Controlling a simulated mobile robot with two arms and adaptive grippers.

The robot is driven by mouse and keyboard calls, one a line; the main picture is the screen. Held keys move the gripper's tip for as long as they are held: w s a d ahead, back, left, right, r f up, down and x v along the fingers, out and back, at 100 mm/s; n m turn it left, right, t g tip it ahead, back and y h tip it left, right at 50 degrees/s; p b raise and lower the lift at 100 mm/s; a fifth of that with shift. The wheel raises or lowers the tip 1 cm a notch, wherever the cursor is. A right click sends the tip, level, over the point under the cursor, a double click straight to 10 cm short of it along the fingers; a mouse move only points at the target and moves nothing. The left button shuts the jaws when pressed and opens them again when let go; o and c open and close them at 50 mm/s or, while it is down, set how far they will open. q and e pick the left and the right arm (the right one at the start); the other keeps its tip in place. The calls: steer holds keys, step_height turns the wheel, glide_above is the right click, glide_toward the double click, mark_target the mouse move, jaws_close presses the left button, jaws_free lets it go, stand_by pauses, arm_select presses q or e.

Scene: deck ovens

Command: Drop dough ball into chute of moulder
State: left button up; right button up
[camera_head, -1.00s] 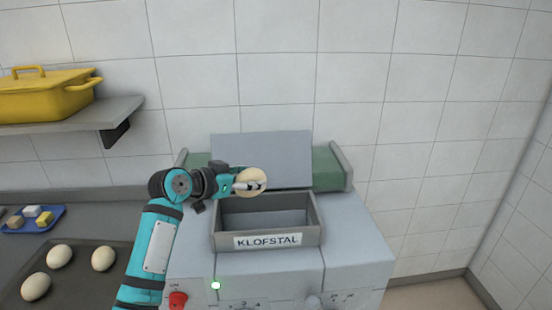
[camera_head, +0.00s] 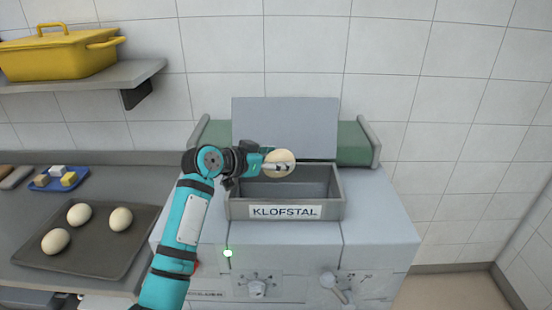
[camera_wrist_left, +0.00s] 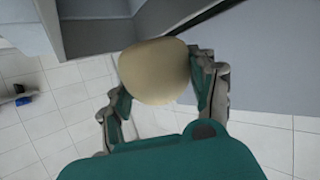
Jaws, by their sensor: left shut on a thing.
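A pale dough ball (camera_head: 281,157) is held in my left gripper (camera_head: 278,165), above the back left part of the open chute. It also shows between the two fingers in the left wrist view (camera_wrist_left: 153,70). The chute (camera_head: 240,209) is a grey rectangular box on top of the moulder (camera_head: 380,222), with a "KLOFSTAL" label on its front. The inside of the chute is partly visible and looks empty. My right gripper is not in view.
A dark tray (camera_head: 90,262) with several dough balls lies on the counter at left. A blue tray (camera_head: 42,184) with small blocks is behind it. A yellow pot (camera_head: 58,55) stands on a wall shelf (camera_head: 90,80). A grey upright panel (camera_head: 290,127) rises behind the chute.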

arm_select(q)
steer(key=shift+a+r, duration=0.1)
steer(key=o, duration=1.3)
steer(key=shift+c, duration=0.2)
steer(key=shift+o, duration=0.3)
steer(key=shift+s, duration=0.1)
steer(key=v, duration=1.1)
steer(key=shift+s+a, duration=0.25)
steer(key=shift+a, duration=0.1)
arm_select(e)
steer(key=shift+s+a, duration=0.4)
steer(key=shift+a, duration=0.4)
arm_select(q)
steer(key=shift+r, duration=0.1)
